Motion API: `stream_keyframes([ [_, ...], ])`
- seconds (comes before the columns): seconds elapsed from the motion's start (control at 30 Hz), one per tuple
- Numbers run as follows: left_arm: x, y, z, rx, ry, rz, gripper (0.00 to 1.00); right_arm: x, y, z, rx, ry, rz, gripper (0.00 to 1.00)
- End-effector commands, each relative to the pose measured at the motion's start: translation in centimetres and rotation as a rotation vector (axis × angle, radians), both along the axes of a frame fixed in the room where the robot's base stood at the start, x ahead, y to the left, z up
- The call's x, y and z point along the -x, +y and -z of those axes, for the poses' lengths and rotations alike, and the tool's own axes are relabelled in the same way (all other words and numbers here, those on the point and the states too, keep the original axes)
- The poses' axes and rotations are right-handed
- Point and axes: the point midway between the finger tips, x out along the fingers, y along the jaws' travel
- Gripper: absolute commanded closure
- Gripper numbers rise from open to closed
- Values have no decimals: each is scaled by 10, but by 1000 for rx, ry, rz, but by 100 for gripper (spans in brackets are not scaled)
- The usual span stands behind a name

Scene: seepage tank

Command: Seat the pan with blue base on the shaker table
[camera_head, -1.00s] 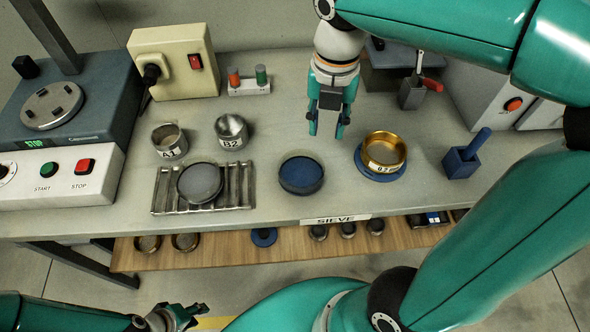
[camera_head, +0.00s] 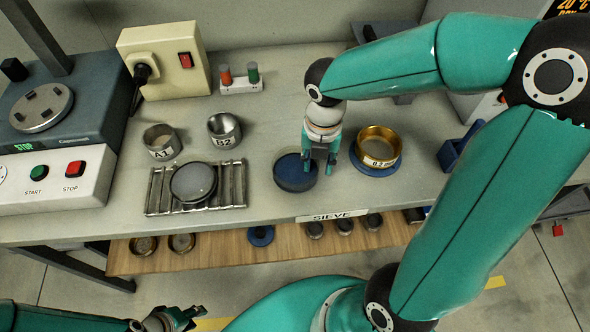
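The pan with blue base (camera_head: 290,174), a shallow round dark pan with a blue inside, sits on the bench right of the slatted rack. My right gripper (camera_head: 320,168) points down at the pan's right rim, its fingers apart; contact with the rim cannot be made out. The shaker table (camera_head: 42,108), a round grey plate with small dark blocks on a blue-grey machine, stands at the far left with nothing on it. My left gripper (camera_head: 190,317) is low at the bottom left, in front of the bench, its fingers apart and empty.
A lidded dark pan (camera_head: 193,183) sits on the slatted rack (camera_head: 233,185). Cups A1 (camera_head: 161,142) and B2 (camera_head: 224,131) stand behind it. A brass sieve (camera_head: 378,146) rests on a blue ring right of my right gripper. A lower wooden shelf (camera_head: 210,255) holds several small pans.

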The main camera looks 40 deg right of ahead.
Motion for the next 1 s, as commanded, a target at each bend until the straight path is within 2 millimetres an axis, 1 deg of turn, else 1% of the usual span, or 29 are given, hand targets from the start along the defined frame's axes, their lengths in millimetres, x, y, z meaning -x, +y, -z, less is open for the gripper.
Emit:
stream_keyframes([
  [0.03, 0, 0, 1, 0, 0, 0, 65, 0, 0, 7, 0, 3, -1, 65],
  [0.1, 0, 0, 1, 0, 0, 0, 65, 0, 0, 11, 0, 1, 0, 65],
  [0.33, 0, 0, 1, 0, 0, 0, 65, 0, 0, 13, -1, -1, 1, 65],
  [0.37, 0, 0, 1, 0, 0, 0, 65, 0, 0, 13, -1, -1, 1, 66],
  [0.4, 0, 0, 1, 0, 0, 0, 65, 0, 0, 13, -1, -1, 1, 73],
  [0.57, 0, 0, 1, 0, 0, 0, 65, 0, 0, 13, -1, 1, 0, 99],
  [1.0, 0, 0, 1, 0, 0, 0, 65, 0, 0, 12, -1, -1, 0, 100],
])
